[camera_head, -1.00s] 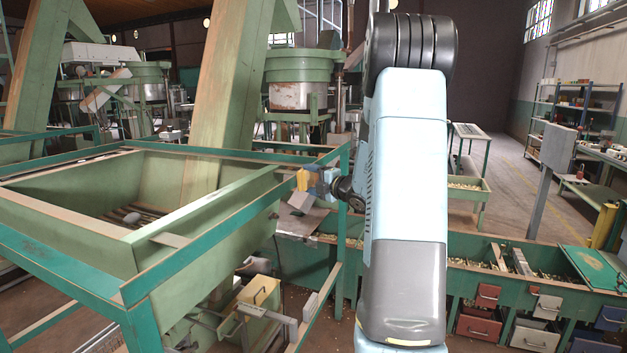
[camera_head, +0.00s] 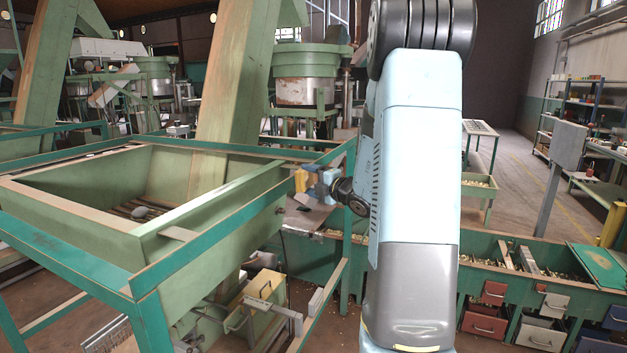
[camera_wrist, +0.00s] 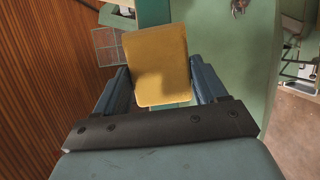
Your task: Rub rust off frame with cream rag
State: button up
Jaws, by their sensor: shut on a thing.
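My gripper (camera_head: 312,183) is beside the right rail of the green hopper's frame in the head view. In the wrist view its two blue fingers (camera_wrist: 162,78) are shut on a mustard-yellow pad (camera_wrist: 160,50), which also shows in the head view (camera_head: 300,180). The pad looks yellow rather than cream, and I cannot tell if it is the rag. The teal frame (camera_head: 70,255) runs around the hopper, with brown worn edges. Whether the pad touches the frame cannot be told. No separate rust patch is clear.
The green hopper (camera_head: 95,215) fills the left, with a sloping chute (camera_head: 235,90) behind it. A trough with nuts and drawers (camera_head: 530,290) stands at the right. A grey panel on a post (camera_head: 566,145) is beyond. Floor at the back right is clear.

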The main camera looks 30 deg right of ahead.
jog(key=shift+s+a, duration=0.25)
jog(key=shift+a, duration=0.1)
jog(key=s+d, duration=0.3)
jog(key=s, duration=0.1)
jog(key=shift+s+d, duration=0.35)
jog(key=shift+d, duration=0.05)
dwell(0.5)
jog(key=shift+s+d, duration=0.9)
jog(key=shift+s, duration=0.3)
